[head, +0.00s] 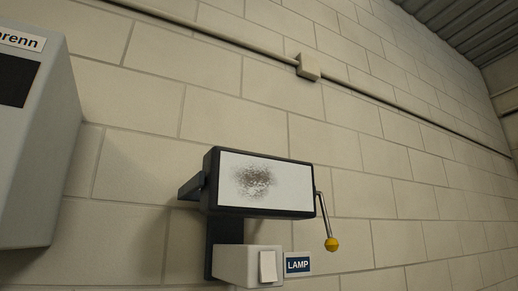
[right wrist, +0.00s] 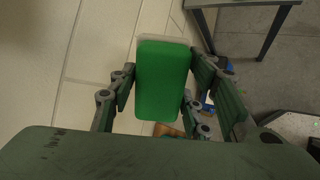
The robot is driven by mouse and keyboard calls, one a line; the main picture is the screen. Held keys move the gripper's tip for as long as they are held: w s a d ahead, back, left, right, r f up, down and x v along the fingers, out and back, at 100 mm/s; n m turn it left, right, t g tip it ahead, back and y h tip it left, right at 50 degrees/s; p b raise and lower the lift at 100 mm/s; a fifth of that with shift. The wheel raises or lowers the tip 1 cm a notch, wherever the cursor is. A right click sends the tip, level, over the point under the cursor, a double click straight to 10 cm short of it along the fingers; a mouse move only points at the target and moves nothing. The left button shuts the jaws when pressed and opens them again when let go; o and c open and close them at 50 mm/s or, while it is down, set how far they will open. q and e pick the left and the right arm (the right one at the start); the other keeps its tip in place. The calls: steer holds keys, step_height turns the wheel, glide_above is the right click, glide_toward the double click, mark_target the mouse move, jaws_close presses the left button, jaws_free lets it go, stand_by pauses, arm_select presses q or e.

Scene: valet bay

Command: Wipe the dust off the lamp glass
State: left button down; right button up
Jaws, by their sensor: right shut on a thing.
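The lamp (head: 212,198) is a black rectangular housing fixed to the wall in the head view. Its white lamp glass (head: 290,186) faces me, with a dark grey patch of dust (head: 254,181) left of its middle. A thin lever with a yellow knob (head: 332,244) hangs at the lamp's right side. In the right wrist view, my right gripper (right wrist: 162,90) is shut on a green block-like thing (right wrist: 163,78) with a pale edge at its far end. The head view shows neither gripper, so the distance from the green thing to the glass cannot be told.
A light grey box (head: 235,265) with a switch and a blue LAMP sign (head: 298,264) sit below the lamp. A grey cabinet (head: 40,150) stands out at the left. A pipe (head: 240,38) runs along the block wall. A table (right wrist: 245,4) shows in the right wrist view.

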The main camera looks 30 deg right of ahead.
steer(key=s+d+r+n+t+y+p, duration=0.1)
steer(key=s+r+n+t+y+p, duration=0.2)
steer(key=r, duration=1)
steer(key=s+d+r+n+t+y, duration=0.1)
steer(key=s+r+n+t, duration=0.3)
steer(key=r, duration=0.9)
steer(key=s+d+r+n+t+y+p, duration=0.1)
steer(key=s+r+n+t+y+p, duration=0.3)
steer(key=r, duration=0.9)
steer(key=shift+w+d+f+m+t+h+b, duration=0.1)
steer(key=shift+w+m+t+h+b, duration=0.2)
steer(key=shift+w, duration=0.8)
steer(key=shift+w+d+f+m+g+h+b, duration=0.15)
steer(key=shift+w+m+h, duration=0.25)
steer(key=shift+w, duration=0.75)
steer(key=shift+w+a+m+t+h+b, duration=0.1)
steer(key=shift+w+m+t+h+b, duration=0.2)
steer(key=shift+w, duration=0.8)
steer(key=shift+w+d+p, duration=0.15)
steer(key=shift+w+p, duration=0.2)
steer(key=shift+w, duration=0.5)
